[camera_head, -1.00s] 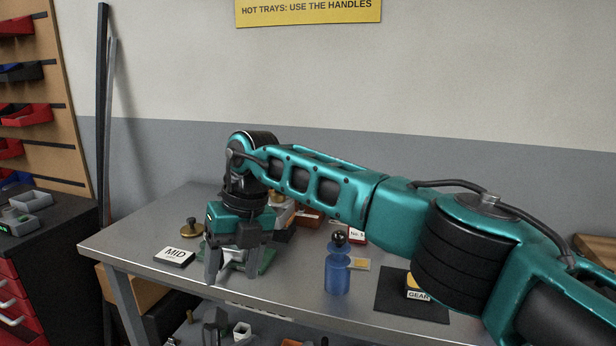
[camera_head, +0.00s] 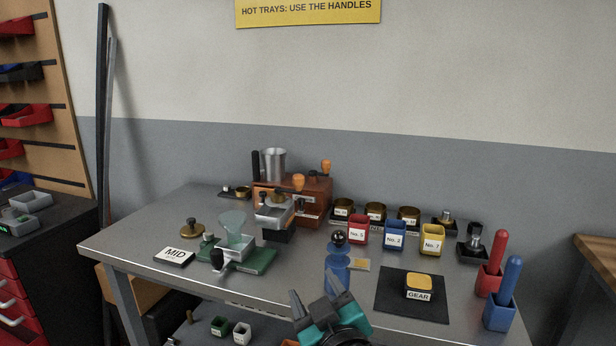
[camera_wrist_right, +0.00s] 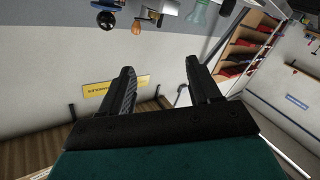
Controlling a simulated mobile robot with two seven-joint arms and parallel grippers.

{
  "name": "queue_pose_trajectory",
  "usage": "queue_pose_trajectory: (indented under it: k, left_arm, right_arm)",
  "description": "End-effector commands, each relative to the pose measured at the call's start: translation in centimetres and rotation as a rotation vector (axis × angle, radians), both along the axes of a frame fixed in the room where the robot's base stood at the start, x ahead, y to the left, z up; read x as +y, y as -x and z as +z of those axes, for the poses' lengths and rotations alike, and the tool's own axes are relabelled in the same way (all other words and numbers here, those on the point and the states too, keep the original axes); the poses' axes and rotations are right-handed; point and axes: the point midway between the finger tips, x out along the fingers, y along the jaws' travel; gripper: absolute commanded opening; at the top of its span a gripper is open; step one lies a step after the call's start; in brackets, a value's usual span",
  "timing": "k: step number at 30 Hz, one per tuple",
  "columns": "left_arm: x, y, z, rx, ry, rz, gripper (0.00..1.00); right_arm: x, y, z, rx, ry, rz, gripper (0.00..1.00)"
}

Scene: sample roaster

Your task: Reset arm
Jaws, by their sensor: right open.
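My right gripper (camera_head: 315,299) is low at the front edge of the metal table (camera_head: 310,291), in the bottom middle of the head view. Its two fingers are apart, with nothing between them. In the right wrist view the gripper (camera_wrist_right: 159,88) also shows open and empty, with the room's wall and floor behind it. The gripper partly covers the lower part of a blue bottle with a black ball top (camera_head: 338,262). My left gripper is not in the head view.
An orange-brown roaster (camera_head: 314,205) stands at the back. A green-based device with a clear funnel (camera_head: 233,243) and a MID card (camera_head: 175,257) are at left. Red, blue and yellow numbered cups (camera_head: 394,236), a GEAR block (camera_head: 420,283) and red and blue holders (camera_head: 499,313) are at right.

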Motion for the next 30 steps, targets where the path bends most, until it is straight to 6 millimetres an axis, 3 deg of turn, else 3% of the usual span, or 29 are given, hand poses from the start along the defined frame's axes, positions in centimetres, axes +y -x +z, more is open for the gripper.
queue_pose_trajectory:
  k: [1, 3, 6, 9, 15, 23, 24, 30]
  left_arm:
    - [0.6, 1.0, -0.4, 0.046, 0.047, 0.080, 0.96]
    - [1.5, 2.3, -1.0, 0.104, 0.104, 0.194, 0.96]
    - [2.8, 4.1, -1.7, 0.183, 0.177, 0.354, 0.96]
    - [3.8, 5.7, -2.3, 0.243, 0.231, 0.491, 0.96]
    - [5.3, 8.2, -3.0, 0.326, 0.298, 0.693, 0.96]
    - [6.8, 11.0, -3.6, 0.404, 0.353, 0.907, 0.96]
    - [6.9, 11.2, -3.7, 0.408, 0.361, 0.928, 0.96]
    - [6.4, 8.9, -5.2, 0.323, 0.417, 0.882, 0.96]
  right_arm:
    - [-2.8, 1.5, -2.8, 0.124, -0.025, -0.066, 0.62]
    - [-6.3, 3.8, -6.2, 0.292, -0.050, -0.147, 0.62]
    - [-10.5, 8.2, -10.4, 0.521, -0.074, -0.240, 0.62]
    - [-13.4, 12.7, -13.1, 0.705, -0.082, -0.299, 0.62]
    - [-16.8, 20.0, -15.7, 0.970, -0.078, -0.362, 0.62]
    - [-19.3, 28.1, -16.5, 1.230, -0.055, -0.398, 0.62]
    - [-19.5, 28.9, -16.6, 1.255, -0.051, -0.398, 0.62]
    - [-18.8, 26.3, -18.1, 1.148, -0.081, -0.370, 0.62]
